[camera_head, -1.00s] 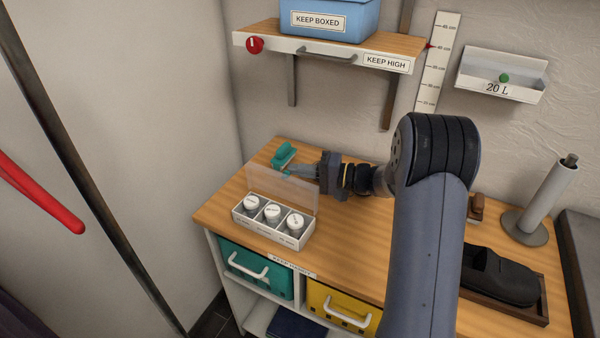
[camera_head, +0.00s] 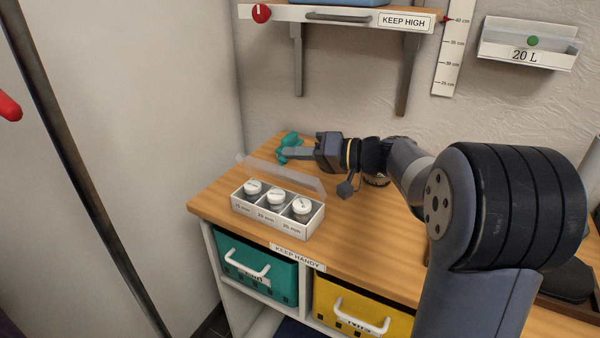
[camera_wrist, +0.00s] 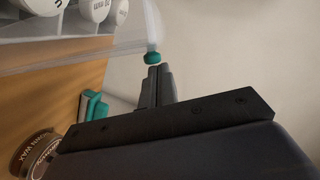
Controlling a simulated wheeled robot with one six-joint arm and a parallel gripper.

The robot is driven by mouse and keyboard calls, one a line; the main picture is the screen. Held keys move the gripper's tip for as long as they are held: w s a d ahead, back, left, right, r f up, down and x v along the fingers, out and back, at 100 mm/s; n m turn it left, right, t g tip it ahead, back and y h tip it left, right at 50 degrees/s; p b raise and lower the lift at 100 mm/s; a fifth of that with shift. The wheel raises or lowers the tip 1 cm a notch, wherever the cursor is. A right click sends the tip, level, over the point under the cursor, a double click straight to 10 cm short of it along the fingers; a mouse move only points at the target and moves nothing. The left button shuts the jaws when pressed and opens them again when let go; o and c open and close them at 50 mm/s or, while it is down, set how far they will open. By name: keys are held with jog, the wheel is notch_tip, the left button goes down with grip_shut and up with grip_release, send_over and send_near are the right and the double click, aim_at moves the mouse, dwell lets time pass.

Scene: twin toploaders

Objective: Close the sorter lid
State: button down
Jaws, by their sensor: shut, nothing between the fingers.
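The sorter (camera_head: 262,217) is a white box with three compartments, each holding a white-capped item, near the left front of the wooden counter. Its clear lid (camera_head: 290,178) is hinged at the back edge and stands tilted up, open. In the wrist view the lid (camera_wrist: 85,63) crosses the upper left as a see-through sheet. My gripper (camera_head: 284,155) is shut and empty, behind the lid, near its back left. In the wrist view the shut fingertips (camera_wrist: 154,72) lie just by a small teal piece (camera_wrist: 152,58); I cannot tell whether they touch.
A teal object (camera_head: 291,140) stands on the counter behind my fingers. A tin (camera_wrist: 35,152) is near my wrist. A shelf (camera_head: 340,17) hangs above. Teal (camera_head: 255,268) and yellow (camera_head: 360,308) bins sit below. The counter in front of my forearm is clear.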

aim_at(278, 169)
jog(key=s+a+n+b, duration=0.1)
jog(key=b, duration=0.3)
jog(key=s+f+n+h+b, duration=0.1)
jog(key=n+b, duration=0.1)
jog(key=b, duration=0.2)
jog(key=shift+s+a+f+t, duration=0.1)
jog(key=shift+s+a+t, duration=0.15)
jog(key=shift+a+t, duration=0.15)
jog(key=s+a+f+n+b, duration=0.1)
jog(key=b, duration=0.3)
jog(key=s+n+b, duration=0.1)
jog(key=b, duration=0.3)
jog(key=s+a+f+n+h+b, duration=0.1)
jog(key=b, duration=0.3)
jog(key=shift+s+a+f+n+t, duration=0.3)
jog(key=shift+s+a+t, duration=0.05)
jog(key=shift+s+t, duration=0.05)
jog(key=shift+s, duration=0.1)
